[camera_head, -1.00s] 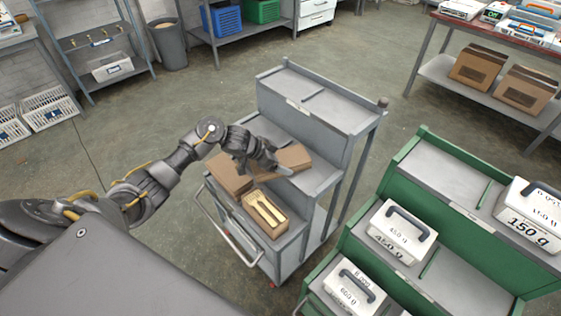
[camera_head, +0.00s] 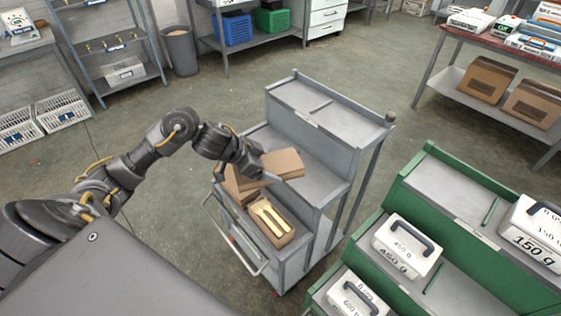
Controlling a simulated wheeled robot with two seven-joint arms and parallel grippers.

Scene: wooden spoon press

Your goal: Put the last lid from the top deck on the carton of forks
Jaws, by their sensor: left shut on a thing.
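The carton of forks (camera_head: 284,239) stands open on the lowest deck of the grey stepped cart, with pale wooden utensils (camera_head: 270,218) showing inside. My left gripper (camera_head: 260,171) is shut on a flat brown cardboard lid (camera_head: 284,162). It holds the lid in front of the cart's middle deck (camera_head: 322,180), behind the carton of forks and apart from it. The fingertips are partly hidden against the lid and arm. A closed brown carton (camera_head: 238,185) stands left of the carton of forks, partly covered by the gripper. My right gripper is out of view.
The cart's top deck (camera_head: 300,98) is bare. A green stepped cart (camera_head: 440,195) with white weights (camera_head: 407,246) stands close on the right. A handle rail (camera_head: 232,243) runs along the grey cart's front. Open floor lies behind.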

